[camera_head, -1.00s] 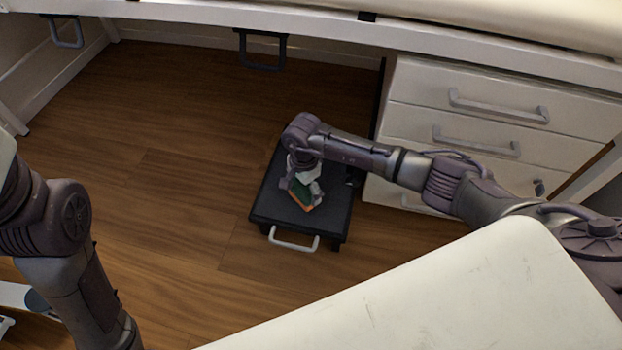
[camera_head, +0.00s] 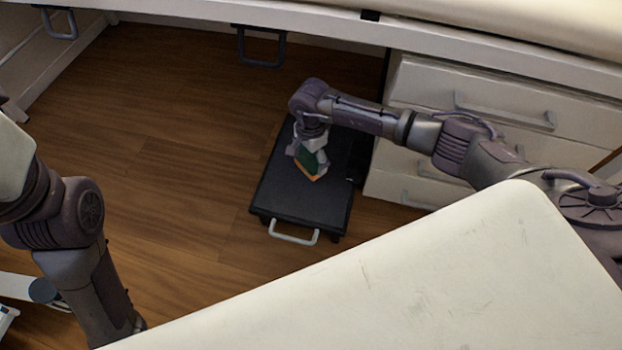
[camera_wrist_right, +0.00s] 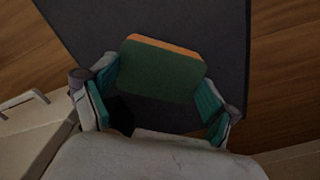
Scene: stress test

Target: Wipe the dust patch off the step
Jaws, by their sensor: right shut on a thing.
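The step (camera_head: 285,203) is a low, dark flat-topped stool with a pale handle on its near side, standing on the wooden floor. My right gripper (camera_head: 308,156) is over its far half and is shut on a green and orange sponge (camera_head: 313,166). In the right wrist view the sponge (camera_wrist_right: 160,72) sits between the two fingers, above the step's dark top (camera_wrist_right: 222,35). I cannot tell whether it touches the top. No dust patch can be made out; the gripper and arm hide part of the step. My left gripper is out of view.
A white drawer unit (camera_head: 420,85) stands close to the right of the step. A white overhead edge (camera_head: 190,14) with dark handles runs across the back. A pale panel (camera_head: 420,275) fills the lower right. The floor (camera_head: 170,170) left of the step is clear.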

